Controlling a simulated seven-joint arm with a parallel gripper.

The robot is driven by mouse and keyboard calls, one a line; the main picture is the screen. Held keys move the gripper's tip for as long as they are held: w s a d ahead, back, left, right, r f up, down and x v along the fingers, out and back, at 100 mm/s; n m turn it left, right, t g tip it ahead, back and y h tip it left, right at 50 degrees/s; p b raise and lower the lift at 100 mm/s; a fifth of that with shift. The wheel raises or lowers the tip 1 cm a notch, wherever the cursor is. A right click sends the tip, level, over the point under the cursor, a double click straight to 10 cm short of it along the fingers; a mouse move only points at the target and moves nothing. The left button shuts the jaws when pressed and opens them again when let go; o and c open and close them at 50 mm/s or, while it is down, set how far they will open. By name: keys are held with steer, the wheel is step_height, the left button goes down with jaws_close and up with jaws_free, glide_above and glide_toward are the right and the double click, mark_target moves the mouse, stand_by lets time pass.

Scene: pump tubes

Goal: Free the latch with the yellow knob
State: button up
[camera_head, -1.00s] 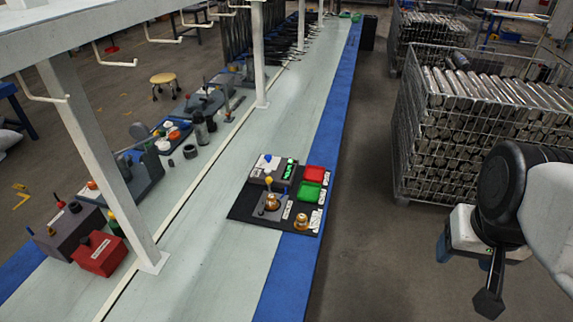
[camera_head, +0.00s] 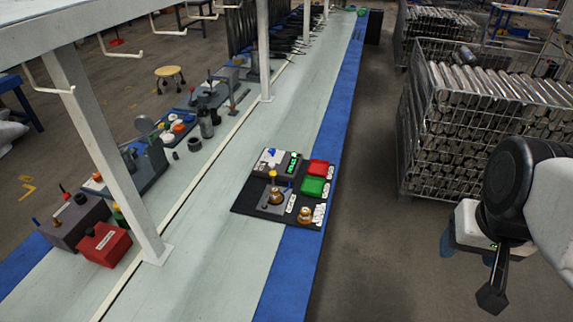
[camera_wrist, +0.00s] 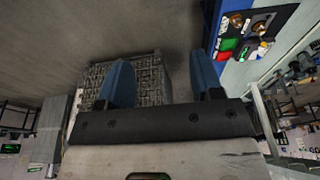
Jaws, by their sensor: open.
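The small yellow knob (camera_head: 273,174) stands on the test station on the bench in the head view. It sits just behind a brass fitting (camera_head: 277,194) on a grey plate. The latch itself is too small to make out. My gripper (camera_head: 468,248) is at the right in the head view, over the floor and well apart from the station. In the wrist view my gripper (camera_wrist: 163,82) shows two blue fingers spread wide with nothing between them.
A red tray (camera_head: 318,167) and a green tray (camera_head: 312,187) sit on the mat's right side, with a second brass fitting (camera_head: 305,214) in front. A wire cage of metal cylinders (camera_head: 480,130) stands at the right. A white post (camera_head: 110,170) rises at the left. The floor between bench and cage is clear.

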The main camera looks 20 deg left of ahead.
steer(key=shift+c, duration=0.6)
steer(key=w+a+r+n+g, duration=0.1)
steer(key=w+a+n, duration=0.15)
steer(key=w, duration=0.75)
steer(key=w+a+r+n+g, duration=0.15)
steer(key=w+a, duration=0.25)
steer(key=w, duration=0.5)
steer(key=w+a+f+n+h, duration=0.15)
steer(key=w+a+f, duration=0.25)
steer(key=w+a, duration=0.4)
steer(key=w+a+f+n, duration=0.3)
steer(key=w+a, duration=0.3)
steer(key=w, duration=0.5)
steer(key=n+h, duration=0.3)
steer(key=n, duration=0.4)
glide_toward(273, 177)
step_height(273, 177, down, 3)
steer(key=w, duration=0.2)
steer(key=shift+d+f+n+g, duration=0.15)
steer(key=shift+d+n+g, duration=0.1)
steer(key=shift+g, duration=0.2)
steer(key=shift+f, duration=0.1)
steer(key=shift+x, duration=3.8)
